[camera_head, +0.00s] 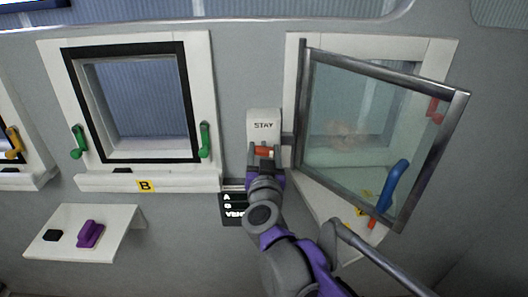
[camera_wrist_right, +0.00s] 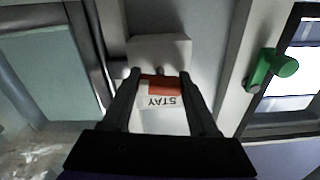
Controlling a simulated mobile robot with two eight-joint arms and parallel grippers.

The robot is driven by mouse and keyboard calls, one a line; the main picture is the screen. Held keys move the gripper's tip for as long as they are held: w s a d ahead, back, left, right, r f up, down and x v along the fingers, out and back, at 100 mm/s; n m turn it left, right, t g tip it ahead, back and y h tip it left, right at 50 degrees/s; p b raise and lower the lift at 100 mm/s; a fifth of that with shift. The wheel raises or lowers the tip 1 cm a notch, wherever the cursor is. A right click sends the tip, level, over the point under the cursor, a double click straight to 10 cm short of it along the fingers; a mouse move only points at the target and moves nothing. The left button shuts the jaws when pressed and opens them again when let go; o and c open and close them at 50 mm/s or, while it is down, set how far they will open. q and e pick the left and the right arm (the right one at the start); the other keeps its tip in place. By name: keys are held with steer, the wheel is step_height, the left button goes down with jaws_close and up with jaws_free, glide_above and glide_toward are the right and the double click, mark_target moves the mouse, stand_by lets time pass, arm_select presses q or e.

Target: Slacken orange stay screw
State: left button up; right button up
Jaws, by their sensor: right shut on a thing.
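The orange stay screw (camera_head: 264,152) sits at the lower part of a white block marked STAY (camera_head: 263,122), between the two windows. My right gripper (camera_head: 262,160) reaches up to it from below and is shut on it. In the right wrist view, the orange screw (camera_wrist_right: 160,84) lies between the two dark fingers of my right gripper (camera_wrist_right: 160,76), with the upside-down STAY lettering beside it. The fingers hide part of the screw and block. My left gripper is not in view.
A metal-framed glass window (camera_head: 385,120) stands swung open just right of the block, with a blue handle (camera_head: 390,193). Window B (camera_head: 144,186) with green handles is at left. A small shelf (camera_head: 115,217) below it holds a purple object (camera_head: 90,233) and a black one (camera_head: 53,235).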

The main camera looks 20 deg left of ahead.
steer(key=shift+n, duration=0.5)
steer(key=o, duration=1.4)
steer(key=v, duration=1.1)
